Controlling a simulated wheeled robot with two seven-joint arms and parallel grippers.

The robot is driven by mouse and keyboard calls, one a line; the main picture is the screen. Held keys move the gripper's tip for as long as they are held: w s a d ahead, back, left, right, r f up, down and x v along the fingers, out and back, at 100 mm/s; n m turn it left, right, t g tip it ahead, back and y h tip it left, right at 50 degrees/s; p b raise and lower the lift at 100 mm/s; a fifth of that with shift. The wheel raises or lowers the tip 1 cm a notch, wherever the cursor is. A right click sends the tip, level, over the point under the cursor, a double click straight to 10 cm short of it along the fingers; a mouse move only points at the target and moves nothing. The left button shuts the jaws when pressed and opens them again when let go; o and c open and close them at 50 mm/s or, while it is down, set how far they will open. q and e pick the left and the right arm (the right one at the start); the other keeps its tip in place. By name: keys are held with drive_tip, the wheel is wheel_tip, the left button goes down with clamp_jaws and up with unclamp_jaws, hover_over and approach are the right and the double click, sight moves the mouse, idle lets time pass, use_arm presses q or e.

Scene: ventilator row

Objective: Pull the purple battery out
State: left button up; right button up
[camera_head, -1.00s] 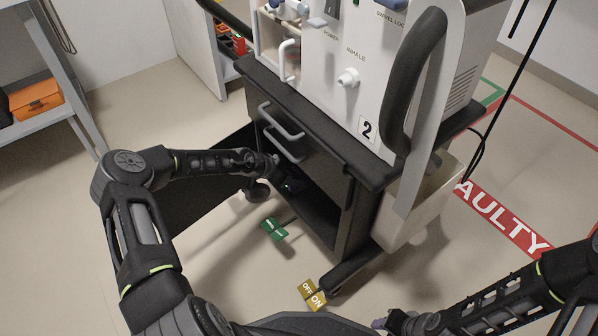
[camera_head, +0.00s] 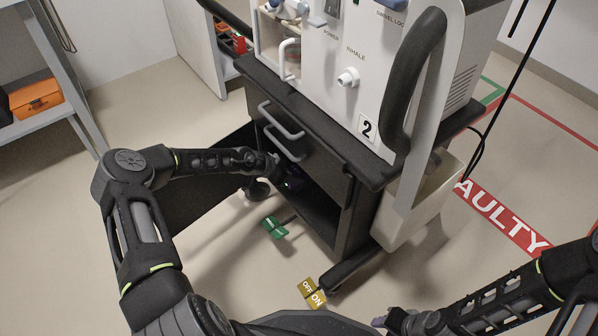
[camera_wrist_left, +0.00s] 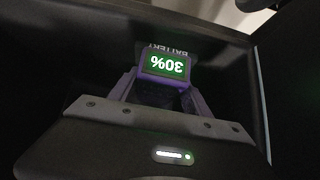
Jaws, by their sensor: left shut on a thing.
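The purple battery (camera_wrist_left: 164,68) has a green display reading 30%, upside down in the left wrist view. In the head view my left gripper (camera_head: 283,172) is mostly lost in shadow at the compartment's opening. My right gripper (camera_head: 384,321) is at the bottom edge, partly cut off; its jaw opening cannot be made out.
The cart's open door (camera_head: 205,195) stands behind my left arm. A drawer handle (camera_head: 281,120) juts out above the compartment.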

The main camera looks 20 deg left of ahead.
use_arm(q)
clamp_jaws()
drive_tip(key=shift+r, duration=0.1)
drive_tip(key=shift+s+a, duration=0.1)
drive_tip(key=shift+s, duration=0.1)
drive_tip(key=shift+s+p, duration=0.1)
drive_tip(key=shift+p, duration=0.3)
drive_tip(key=shift+s+a+p, duration=0.35)
drive_tip(key=shift+s+p, duration=0.15)
drive_tip(key=shift+s, duration=0.15)
drive_tip(key=shift+s+a+p, duration=0.4)
drive_tip(key=shift+s+p, duration=0.05)
drive_tip(key=shift+s, duration=0.15)
drive_tip(key=shift+s+a+p, duration=0.35)
drive_tip(key=shift+s+p, duration=0.15)
drive_tip(key=shift+s, duration=0.15)
